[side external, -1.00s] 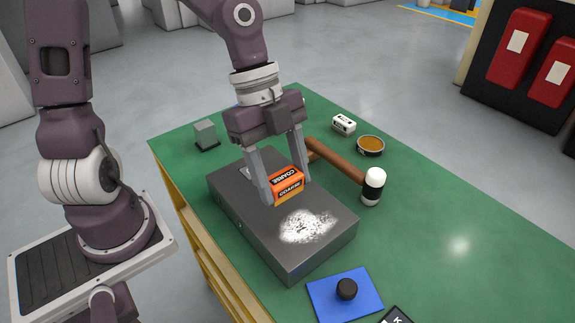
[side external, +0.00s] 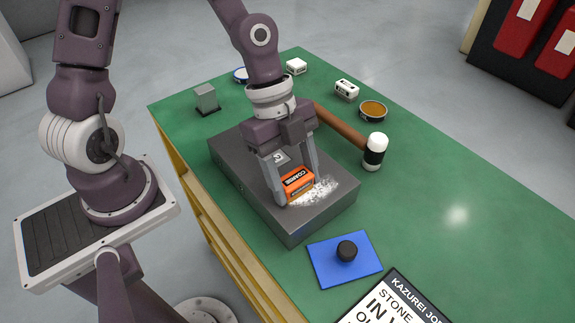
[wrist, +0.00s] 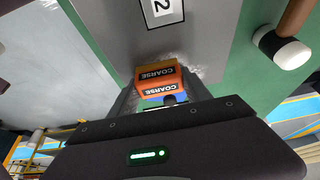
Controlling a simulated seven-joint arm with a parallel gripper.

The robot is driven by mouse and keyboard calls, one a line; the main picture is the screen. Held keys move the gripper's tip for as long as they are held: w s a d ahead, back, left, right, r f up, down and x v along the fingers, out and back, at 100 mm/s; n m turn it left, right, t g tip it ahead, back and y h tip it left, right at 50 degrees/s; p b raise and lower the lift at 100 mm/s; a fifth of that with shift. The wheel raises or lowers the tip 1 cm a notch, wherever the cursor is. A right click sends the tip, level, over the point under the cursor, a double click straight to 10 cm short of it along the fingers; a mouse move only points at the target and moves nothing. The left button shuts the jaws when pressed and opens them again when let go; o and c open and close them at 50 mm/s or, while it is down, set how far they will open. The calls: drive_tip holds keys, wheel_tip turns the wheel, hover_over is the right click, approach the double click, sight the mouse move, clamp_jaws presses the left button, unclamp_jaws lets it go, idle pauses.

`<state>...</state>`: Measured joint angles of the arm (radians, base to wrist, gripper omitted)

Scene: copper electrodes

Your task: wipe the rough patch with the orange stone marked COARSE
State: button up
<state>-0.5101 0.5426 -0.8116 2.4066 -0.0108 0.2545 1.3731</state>
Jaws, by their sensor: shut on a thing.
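My gripper (side external: 297,187) is shut on the orange stone marked COARSE (side external: 298,181), with a finger on each side of it. The stone is low over the grey metal block (side external: 240,158), at the rough patch. I cannot tell whether it touches the surface. The whitish, speckled rough patch (side external: 322,190) shows to the right of the stone, and the stone and fingers hide part of it. In the wrist view the stone (wrist: 158,80) sits between the fingers with its COARSE label showing, and a plate marked 2 (wrist: 162,10) is on the block beyond it.
A mallet (side external: 374,150) lies right of the block, its handle running behind my gripper. A blue mat (side external: 325,272) with a black knob (side external: 347,250) is in front. A grey cube (side external: 206,98), white blocks (side external: 346,89) and a brown-filled tin (side external: 372,110) stand farther back.

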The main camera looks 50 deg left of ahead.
drive_tip(key=shift+d, duration=2.4)
drive_tip(key=shift+w, duration=0.65)
drive_tip(key=shift+w+a, duration=0.2)
drive_tip(key=shift+a, duration=3.5)
drive_tip(key=shift+w, duration=0.55)
drive_tip(key=shift+w+d, duration=0.15)
drive_tip(key=shift+d, duration=3.5)
drive_tip(key=shift+w+d, duration=0.15)
drive_tip(key=shift+w, duration=0.45)
drive_tip(key=shift+w+a, duration=0.2)
drive_tip(key=shift+a, duration=3.7)
approach(336, 198)
drive_tip(key=shift+a+r, duration=0.4)
drive_tip(key=shift+a, duration=0.35)
drive_tip(key=shift+a+r, duration=0.4)
drive_tip(key=shift+a, duration=0.3)
drive_tip(key=shift+a+r, duration=0.4)
drive_tip(key=shift+a, duration=0.35)
